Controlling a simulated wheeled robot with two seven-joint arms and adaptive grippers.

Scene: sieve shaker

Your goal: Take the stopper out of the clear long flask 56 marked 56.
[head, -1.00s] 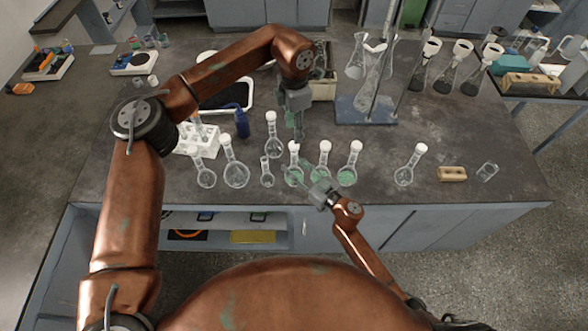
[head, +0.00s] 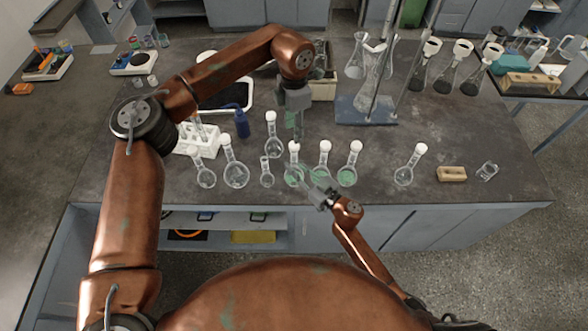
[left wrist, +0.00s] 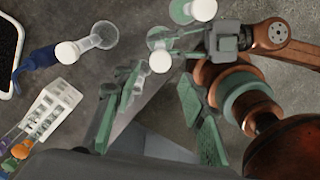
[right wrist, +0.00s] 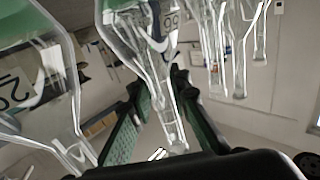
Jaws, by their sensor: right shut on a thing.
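A long-necked flask (head: 294,178) with a white ball-shaped stopper (head: 293,147) stands at the front middle of the bench, with a greenish tint low down. My right gripper (head: 312,178) is shut on this flask's neck, below the stopper; the neck also shows between the fingers in the right wrist view (right wrist: 168,120). My left gripper (head: 296,138) points down just above the stopper, with open, empty fingers. In the left wrist view the stopper (left wrist: 160,62) lies near the gap between the fingertips.
Stoppered flasks with green liquid (head: 321,174) stand close on the right. Clear flasks (head: 235,174) stand on the left, and one (head: 272,146) behind. A blue wash bottle (head: 242,124) and a white rack (head: 200,142) are further left.

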